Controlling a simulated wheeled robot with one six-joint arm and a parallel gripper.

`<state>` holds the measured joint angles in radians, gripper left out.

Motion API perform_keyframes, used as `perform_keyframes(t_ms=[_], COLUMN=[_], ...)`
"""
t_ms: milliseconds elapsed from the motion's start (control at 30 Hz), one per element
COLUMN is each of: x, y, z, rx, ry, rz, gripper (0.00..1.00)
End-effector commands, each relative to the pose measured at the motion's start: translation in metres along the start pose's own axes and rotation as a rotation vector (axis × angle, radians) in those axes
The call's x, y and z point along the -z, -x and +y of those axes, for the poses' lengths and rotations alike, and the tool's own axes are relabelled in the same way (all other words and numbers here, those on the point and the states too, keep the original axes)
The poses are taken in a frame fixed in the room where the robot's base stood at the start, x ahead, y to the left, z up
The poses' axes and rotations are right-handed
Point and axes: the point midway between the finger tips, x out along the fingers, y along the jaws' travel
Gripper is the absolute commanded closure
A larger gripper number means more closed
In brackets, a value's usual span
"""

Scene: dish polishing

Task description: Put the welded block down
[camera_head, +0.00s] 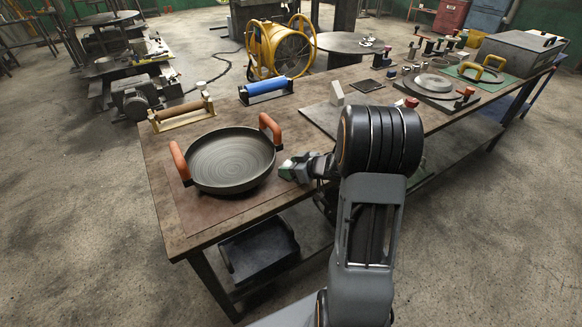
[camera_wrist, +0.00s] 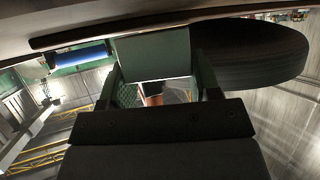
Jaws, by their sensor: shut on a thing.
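My gripper (camera_head: 292,169) is low at the front edge of the workbench, just right of the dark round pan (camera_head: 232,160) with orange handles. It is shut on a grey-green block, taken to be the welded block (camera_wrist: 152,55), which sits between the two fingers in the wrist view. Only one face of the block shows clearly; its underside is hidden, and I cannot tell whether it touches the bench. In the head view the block is small and partly hidden by my gripper. The pan shows dark at the right of the wrist view (camera_wrist: 250,55).
The pan stands on a brown mat (camera_head: 190,207). A wooden-handled roller (camera_head: 182,112) and a blue roller (camera_head: 266,90) lie behind it. A pale wedge-shaped block (camera_head: 337,92) stands on a grey plate (camera_head: 322,117). Tools crowd the bench's far right. A black bin (camera_head: 260,252) is below.

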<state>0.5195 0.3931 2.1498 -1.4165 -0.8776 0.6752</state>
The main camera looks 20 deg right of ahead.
Motion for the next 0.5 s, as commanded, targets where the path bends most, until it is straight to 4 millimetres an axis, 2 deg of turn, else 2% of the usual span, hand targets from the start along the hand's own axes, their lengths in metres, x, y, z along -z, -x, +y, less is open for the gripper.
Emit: perform_keyframes(t_ms=[67,100,333,500], x=[-0.0019,-0.0027,-0.0023,-0.0022], y=[-0.0012,-0.0013,-0.0011,-0.001], z=[0.0001,-0.0001,0.0,0.0], rx=[0.0,0.0,0.0,0.0], ry=[-0.001,-0.001,-0.001,-0.001], rz=[0.001,0.0,0.0,0.0], gripper=[1.0,0.41,0.19,0.17])
